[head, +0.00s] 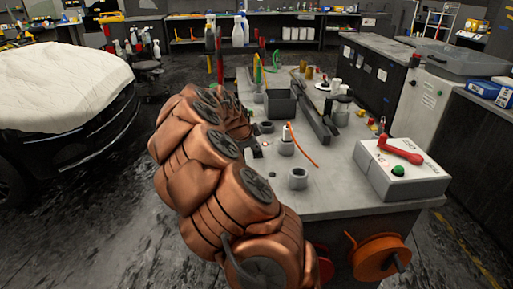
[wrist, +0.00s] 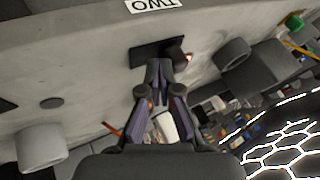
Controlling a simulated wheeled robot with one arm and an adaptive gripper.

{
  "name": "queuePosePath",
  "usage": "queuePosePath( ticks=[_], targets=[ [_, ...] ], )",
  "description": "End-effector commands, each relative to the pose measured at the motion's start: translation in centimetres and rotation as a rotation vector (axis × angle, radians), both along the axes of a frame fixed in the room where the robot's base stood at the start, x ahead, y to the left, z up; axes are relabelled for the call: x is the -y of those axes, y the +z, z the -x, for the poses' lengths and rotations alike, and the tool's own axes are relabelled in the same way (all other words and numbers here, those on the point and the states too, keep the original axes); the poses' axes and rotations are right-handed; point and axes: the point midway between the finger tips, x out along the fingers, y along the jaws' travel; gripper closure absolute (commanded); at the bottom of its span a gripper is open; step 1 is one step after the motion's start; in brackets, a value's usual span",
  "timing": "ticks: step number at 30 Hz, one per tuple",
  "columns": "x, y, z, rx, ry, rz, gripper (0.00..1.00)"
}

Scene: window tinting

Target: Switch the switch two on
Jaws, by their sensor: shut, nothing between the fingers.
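In the wrist view, the label TWO (wrist: 155,5) appears upside down at the top edge. Below it a dark switch plate (wrist: 143,53) sits on the grey surface, with a small red-lit part (wrist: 188,58) at its right side. My gripper (wrist: 158,66) is shut and empty, its fingertips over the lower part of the plate. I cannot tell whether they touch the switch. The switch's lever position is hidden or too small to tell. In the head view my copper-coloured arm reaches to the workbench (head: 335,200) and largely hides the gripper and switch.
Grey round holders (head: 298,179) stand on the bench, and one shows right of the plate in the wrist view (wrist: 232,54). A control box (head: 402,178) with a red lever and green button sits at the bench's right. A covered car (head: 60,85) is at left.

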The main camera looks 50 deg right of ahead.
Motion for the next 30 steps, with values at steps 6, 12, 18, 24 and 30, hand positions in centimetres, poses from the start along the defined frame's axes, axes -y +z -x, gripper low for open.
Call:
queuePosePath(
  ticks=[6, 12, 18, 24, 30],
  targets=[
    [-1.7, -0.3, 1.0, 0.001, 0.001, 0.001, 1.00],
    [-3.7, 1.3, 1.8, 0.004, 0.000, 0.003, 1.00],
    [-5.8, 4.0, 2.0, 0.002, 0.000, 0.002, 1.00],
    [-7.6, 6.6, 2.1, 0.001, 0.002, 0.003, 1.00],
    [-8.6, 7.7, 2.3, -0.001, -0.001, -0.001, 1.00]
  ],
)
